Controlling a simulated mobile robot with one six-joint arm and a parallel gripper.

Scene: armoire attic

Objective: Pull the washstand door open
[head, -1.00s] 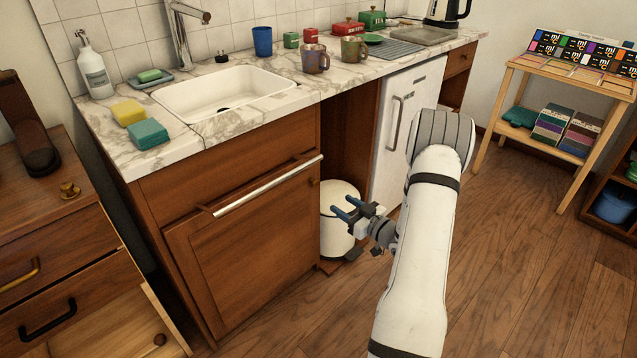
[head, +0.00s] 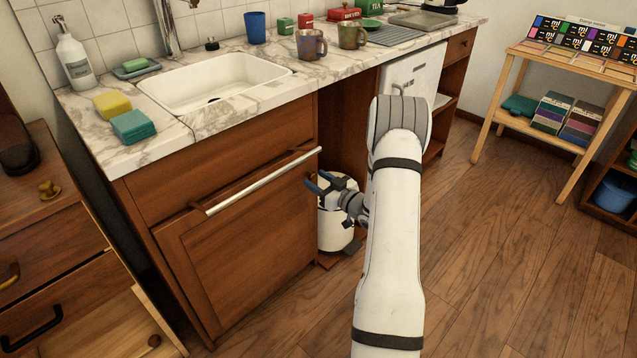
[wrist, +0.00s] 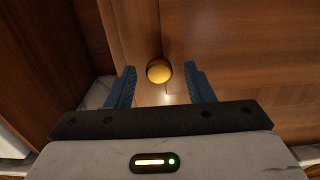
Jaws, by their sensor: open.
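The washstand door (head: 235,250) is a brown wooden panel below the sink and looks closed. A long metal bar (head: 262,181) runs along its top. In the wrist view a round brass-coloured knob (wrist: 158,71) sits on the wood near the door's edge. My gripper (head: 317,182) is at the door's upper right corner, its blue fingers pointing toward the door. In the wrist view the fingers are open, one on each side of the knob, with gaps between. The knob is hard to make out in the head view.
A white bin (head: 335,228) stands in the open bay right of the door, just behind my gripper. The marble counter (head: 220,125) is above. A drawer chest (head: 60,260) stands close on the left. Wooden floor (head: 480,260) is clear in front and right.

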